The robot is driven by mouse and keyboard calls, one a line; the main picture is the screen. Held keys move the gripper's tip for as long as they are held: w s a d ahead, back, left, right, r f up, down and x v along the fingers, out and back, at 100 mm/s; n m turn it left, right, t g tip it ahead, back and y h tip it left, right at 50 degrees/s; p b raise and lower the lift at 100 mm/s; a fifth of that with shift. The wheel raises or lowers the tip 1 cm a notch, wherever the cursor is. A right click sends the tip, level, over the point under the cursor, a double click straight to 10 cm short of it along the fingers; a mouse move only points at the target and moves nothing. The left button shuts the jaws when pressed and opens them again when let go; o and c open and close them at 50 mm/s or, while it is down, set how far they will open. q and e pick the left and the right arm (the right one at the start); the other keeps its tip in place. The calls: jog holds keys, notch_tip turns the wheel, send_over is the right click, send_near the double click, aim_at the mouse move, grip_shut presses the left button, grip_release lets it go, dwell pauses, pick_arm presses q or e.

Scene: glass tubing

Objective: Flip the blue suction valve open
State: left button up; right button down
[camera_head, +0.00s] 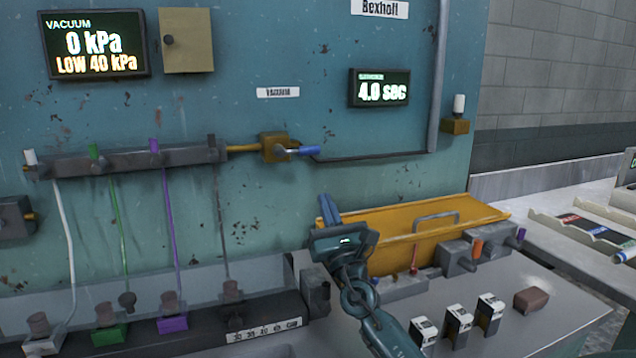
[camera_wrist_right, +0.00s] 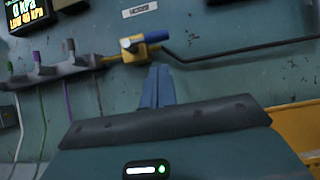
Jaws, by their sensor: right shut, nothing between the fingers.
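The suction valve is a brass block (camera_head: 275,148) with a blue lever (camera_head: 305,151) on the teal wall. In the head view the lever points right, roughly in line with the dark pipe. The brass block (camera_wrist_right: 136,53) and its blue part (camera_wrist_right: 131,43) also show in the right wrist view, just beyond my fingertips. My right gripper (camera_head: 328,205) is shut and empty, fingers pointing up, below and slightly right of the lever, apart from it. Its blue fingers (camera_wrist_right: 157,88) lie together in the wrist view. My left gripper is not in view.
A vacuum display (camera_head: 95,45) reads 0 kPa, LOW 40 kPa. A grey manifold (camera_head: 125,162) with coloured taps and hanging tubes is left of the valve. A yellow tray (camera_head: 440,228) lies right of my gripper. The wall around the lever is mostly clear.

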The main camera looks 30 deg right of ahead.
aim_at(298, 149)
jog(key=p+x, duration=0.1)
jog(key=x, duration=0.8)
jog(key=shift+w+r, duration=0.15)
jog(key=shift+w, duration=0.1)
